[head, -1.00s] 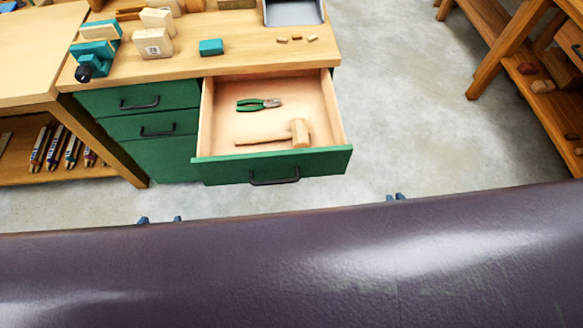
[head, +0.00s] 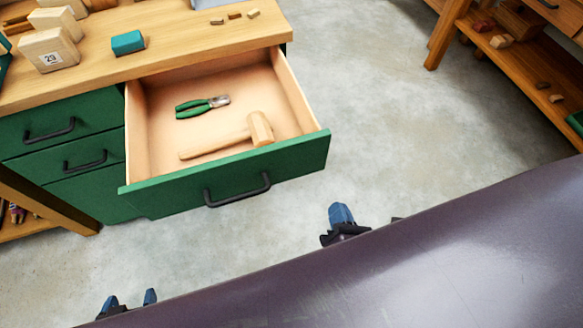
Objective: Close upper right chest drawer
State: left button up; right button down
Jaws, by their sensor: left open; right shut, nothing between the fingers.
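The upper right chest drawer (head: 290,157) stands pulled far out of the green chest. It has a green front with a dark bar handle (head: 237,190). Green-handled pliers (head: 195,107) and a wooden mallet (head: 225,137) lie inside it. My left gripper (head: 130,301) is open at the lower left, in front of the chest and apart from it. My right gripper (head: 341,217) is shut and empty, to the right of and nearer than the drawer front, not touching it. Part of both grippers is hidden behind my own purple body.
The wooden chest top (head: 190,52) carries a teal block (head: 127,43), wooden blocks and small scraps. Two closed green drawers (head: 60,130) are at the left. A wooden shelf (head: 520,60) stands at the far right. The concrete floor (head: 400,110) between is clear.

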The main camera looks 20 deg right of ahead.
jog(key=s+a+f+n+t+y+b, duration=0.1)
jog(key=s+a+f+n+b, duration=0.1)
jog(key=a+n+b, duration=0.3)
jog(key=n+t, duration=0.1)
jog(key=n, duration=0.2)
send_near(293, 163)
jog(key=shift+y, duration=0.3)
jog(key=w, duration=0.5)
jog(key=shift+w+d, duration=0.15)
jog(key=shift+w, duration=0.25)
jog(key=shift+w+p, duration=0.3)
jog(key=shift+w, duration=0.35)
pick_arm(q)
notch_tip(293, 163, down, 6)
jog(key=s+g, duration=0.1)
jog(key=shift+s+d, duration=0.25)
pick_arm(e)
jog(key=shift+w, duration=0.2)
pick_arm(q)
jog(key=shift+r, duration=0.1)
pick_arm(e)
jog(key=shift+w, duration=0.15)
